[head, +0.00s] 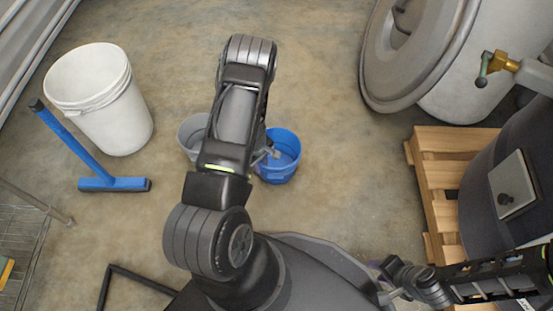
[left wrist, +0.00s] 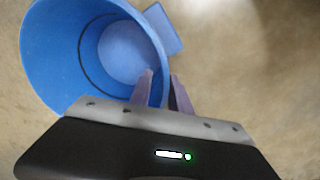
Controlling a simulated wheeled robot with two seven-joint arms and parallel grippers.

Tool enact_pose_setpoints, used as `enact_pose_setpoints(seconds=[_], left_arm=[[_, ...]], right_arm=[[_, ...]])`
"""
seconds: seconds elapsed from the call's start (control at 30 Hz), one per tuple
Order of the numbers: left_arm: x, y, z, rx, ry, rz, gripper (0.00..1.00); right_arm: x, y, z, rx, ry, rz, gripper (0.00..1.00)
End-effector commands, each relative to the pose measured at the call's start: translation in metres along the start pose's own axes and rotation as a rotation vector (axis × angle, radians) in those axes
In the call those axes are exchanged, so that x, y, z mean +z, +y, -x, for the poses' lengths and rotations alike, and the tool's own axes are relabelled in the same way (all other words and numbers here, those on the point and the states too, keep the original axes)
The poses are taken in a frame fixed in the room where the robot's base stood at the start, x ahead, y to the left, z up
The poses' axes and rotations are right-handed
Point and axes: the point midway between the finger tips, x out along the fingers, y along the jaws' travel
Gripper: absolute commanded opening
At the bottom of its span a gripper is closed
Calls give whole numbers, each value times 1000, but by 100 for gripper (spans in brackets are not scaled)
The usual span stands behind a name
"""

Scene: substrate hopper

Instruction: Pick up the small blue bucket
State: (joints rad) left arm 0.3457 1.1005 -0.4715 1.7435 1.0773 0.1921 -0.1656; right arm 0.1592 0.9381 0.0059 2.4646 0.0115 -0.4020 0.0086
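The small blue bucket (head: 283,165) stands upright on the floor near the middle of the head view, partly covered by my left arm. In the left wrist view the bucket (left wrist: 60,55) fills the upper left, with its inside visible. My left gripper (head: 266,154) is at the bucket's near left rim. In the left wrist view its two fingers (left wrist: 162,80) straddle the bucket wall, one inside and one outside, with a narrow gap between them. My right gripper (head: 383,290) is at the lower right, away from the bucket; its fingers are too small to judge.
A grey bucket (head: 187,136) stands just left of the blue one, partly behind my arm. A large white bucket (head: 117,118) and a blue floor squeegee (head: 113,185) are at the left. A wooden pallet (head: 440,172) and a large grey drum lid (head: 405,55) are at the right.

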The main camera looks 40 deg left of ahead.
Motion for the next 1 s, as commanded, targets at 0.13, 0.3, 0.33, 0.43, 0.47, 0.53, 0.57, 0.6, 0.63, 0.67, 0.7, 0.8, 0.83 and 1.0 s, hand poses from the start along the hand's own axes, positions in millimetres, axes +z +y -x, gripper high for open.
enact_pose_setpoints(seconds=[0.13,0.3,0.33,0.43,0.47,0.53,0.57,0.6,0.63,0.67,0.7,0.8,0.83,1.0], left_arm=[[0,0,0,0,0,0,10],[0,0,0,0,0,0,0],[0,0,0,0,0,0,0],[0,0,0,0,0,0,0],[0,0,0,0,0,0,0],[0,0,0,0,0,0,0],[0,0,0,0,0,0,0],[0,0,0,0,0,0,0],[0,0,0,0,0,0,0],[0,0,0,0,0,0,0],[0,0,0,0,0,0,0],[0,0,0,0,0,0,0],[0,0,0,0,0,0,0],[0,0,0,0,0,0,0]], right_arm=[[0,0,0,0,0,0,36],[0,0,0,0,0,0,36],[0,0,0,0,0,0,36],[0,0,0,0,0,0,36],[0,0,0,0,0,0,36],[0,0,0,0,0,0,36],[0,0,0,0,0,0,36],[0,0,0,0,0,0,36],[0,0,0,0,0,0,36],[0,0,0,0,0,0,36],[0,0,0,0,0,0,36],[0,0,0,0,0,0,36],[0,0,0,0,0,0,36],[0,0,0,0,0,0,36]])
